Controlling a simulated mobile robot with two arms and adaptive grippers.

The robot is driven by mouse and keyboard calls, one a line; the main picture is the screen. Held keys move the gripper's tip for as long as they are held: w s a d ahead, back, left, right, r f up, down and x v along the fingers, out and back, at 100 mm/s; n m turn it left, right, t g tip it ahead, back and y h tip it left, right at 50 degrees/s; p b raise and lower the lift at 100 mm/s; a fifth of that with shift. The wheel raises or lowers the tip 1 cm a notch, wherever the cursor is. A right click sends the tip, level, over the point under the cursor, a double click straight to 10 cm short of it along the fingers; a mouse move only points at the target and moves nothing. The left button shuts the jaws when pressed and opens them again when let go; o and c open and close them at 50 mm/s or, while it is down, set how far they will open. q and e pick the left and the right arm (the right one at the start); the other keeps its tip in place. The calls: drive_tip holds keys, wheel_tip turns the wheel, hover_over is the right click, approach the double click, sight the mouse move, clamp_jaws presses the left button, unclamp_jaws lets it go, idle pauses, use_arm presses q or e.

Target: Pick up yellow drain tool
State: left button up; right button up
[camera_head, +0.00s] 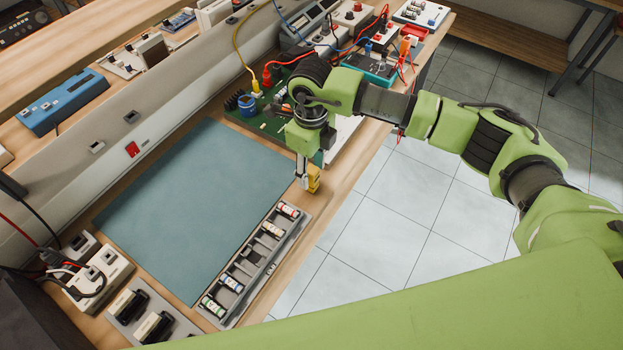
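A small yellow block-like object (314,178), which looks like the yellow drain tool, is at the front edge of the bench, just past the far end of the grey tray. My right gripper (303,178) points down right at it, with its silver fingers against or just beside the object's left side. The fingers partly overlap the object, so I cannot tell whether they are closed on it or whether it touches the bench. My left gripper is not in view.
A grey compartment tray (262,262) with several small cylinders lies along the bench's front edge. A blue-green mat (195,205) is clear. A green circuit board (268,122) with cables is behind the gripper. Black-handled items (153,327) and white sockets (97,272) are at the lower left.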

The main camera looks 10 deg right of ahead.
clamp_jaws()
drive_tip(key=shift+r, duration=0.1)
